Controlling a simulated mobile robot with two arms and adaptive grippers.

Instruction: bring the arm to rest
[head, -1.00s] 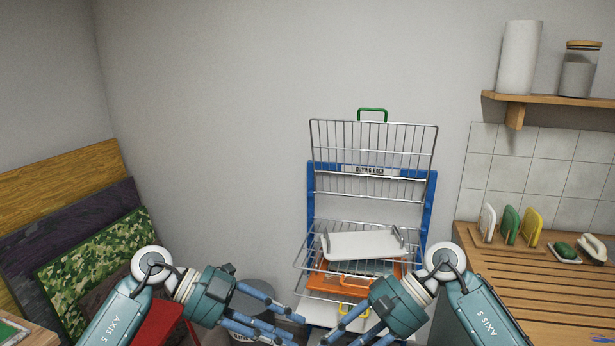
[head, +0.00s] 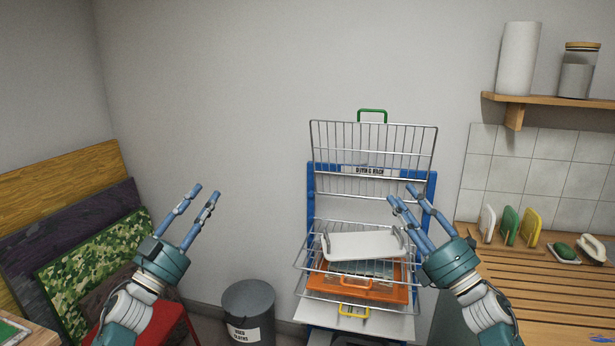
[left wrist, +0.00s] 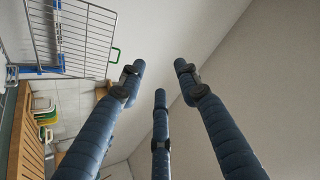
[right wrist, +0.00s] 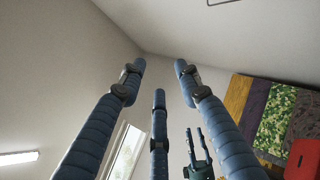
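My left gripper (head: 201,199) is raised at the left of the head view, fingers pointing up in front of the bare wall. Its fingers are spread with nothing between them, as the left wrist view (left wrist: 158,80) shows. My right gripper (head: 405,195) is raised at the right, fingers pointing up and overlapping the right side of the drying rack (head: 432,215) in the picture. Its fingers are also spread and empty in the right wrist view (right wrist: 158,80). I cannot tell how far the right fingers are from the rack.
The blue rack holds a white tray (head: 362,245) above an orange tray (head: 330,283). A dark bin (head: 247,300) stands left of it. A wooden counter (head: 545,295) with sponges (head: 510,225) is at the right. Boards (head: 60,190) lean at the left. The middle wall is clear.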

